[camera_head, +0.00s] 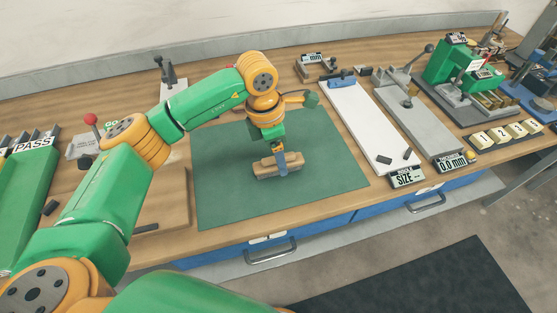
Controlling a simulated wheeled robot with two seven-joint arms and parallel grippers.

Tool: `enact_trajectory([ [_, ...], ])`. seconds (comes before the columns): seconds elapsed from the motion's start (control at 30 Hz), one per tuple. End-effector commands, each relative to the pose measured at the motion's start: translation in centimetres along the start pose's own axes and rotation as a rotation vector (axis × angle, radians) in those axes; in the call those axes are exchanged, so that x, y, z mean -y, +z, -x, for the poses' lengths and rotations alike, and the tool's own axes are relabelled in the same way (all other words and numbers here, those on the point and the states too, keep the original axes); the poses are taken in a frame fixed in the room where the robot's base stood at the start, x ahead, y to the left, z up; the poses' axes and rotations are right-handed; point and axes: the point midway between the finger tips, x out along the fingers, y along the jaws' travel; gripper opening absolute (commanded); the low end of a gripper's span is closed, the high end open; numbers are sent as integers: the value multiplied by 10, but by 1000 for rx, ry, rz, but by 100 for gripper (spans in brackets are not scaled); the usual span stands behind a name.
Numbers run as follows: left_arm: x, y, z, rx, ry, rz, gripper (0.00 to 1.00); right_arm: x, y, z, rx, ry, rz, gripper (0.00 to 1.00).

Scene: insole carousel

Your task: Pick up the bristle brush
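The bristle brush appears to be the tan wooden block (266,170) at the middle of the green mat (325,176). My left gripper (281,163) points down right over it, with one grey finger in front of the block's near side. The other finger is hidden behind the block and the wrist, so I cannot tell whether the gripper is closed on it. I also cannot tell whether the block rests on the mat or is slightly above it. My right gripper is not in view.
A long white board (368,125) and a grey slide fixture (420,120) lie right of the mat. A green press (462,70) stands at the back right. A green PASS bin (25,190) is at the left. The mat around the block is clear.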

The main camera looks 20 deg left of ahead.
Motion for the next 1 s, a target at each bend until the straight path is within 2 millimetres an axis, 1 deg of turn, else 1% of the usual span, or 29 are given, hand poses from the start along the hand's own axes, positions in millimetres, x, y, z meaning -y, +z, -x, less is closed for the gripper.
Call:
enact_trajectory([
  [0.03, 1, 0, -5, -3, -3, 0, 75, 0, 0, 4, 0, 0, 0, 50],
  [0.1, 1, 0, -12, -1, -1, -1, 75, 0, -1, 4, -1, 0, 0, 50],
  [0.3, 0, 0, -14, 1, 0, -1, 75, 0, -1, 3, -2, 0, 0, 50],
  [0.37, 0, 0, -14, 1, 0, -1, 59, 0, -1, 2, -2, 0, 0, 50],
  [0.4, 0, 0, -14, 1, 0, -1, 48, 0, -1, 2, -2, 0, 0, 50],
  [0.47, 0, 0, -14, 1, 0, -1, 32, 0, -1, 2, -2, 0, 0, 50],
  [0.5, 0, 0, -14, 1, 0, -1, 21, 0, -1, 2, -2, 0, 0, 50],
  [0.57, 0, 0, -14, 1, 0, -1, 5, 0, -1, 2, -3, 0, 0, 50],
  [0.6, 0, 0, -14, 1, 0, -1, 0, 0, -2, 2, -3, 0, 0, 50],
  [0.87, 0, 0, -13, 1, 1, -1, 0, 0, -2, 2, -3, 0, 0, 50],
  [0.97, 0, 2, -8, 3, 2, -1, 0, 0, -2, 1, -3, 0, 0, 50],
  [1.0, 0, 2, -4, 3, 3, -1, 0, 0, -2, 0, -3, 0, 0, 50],
])
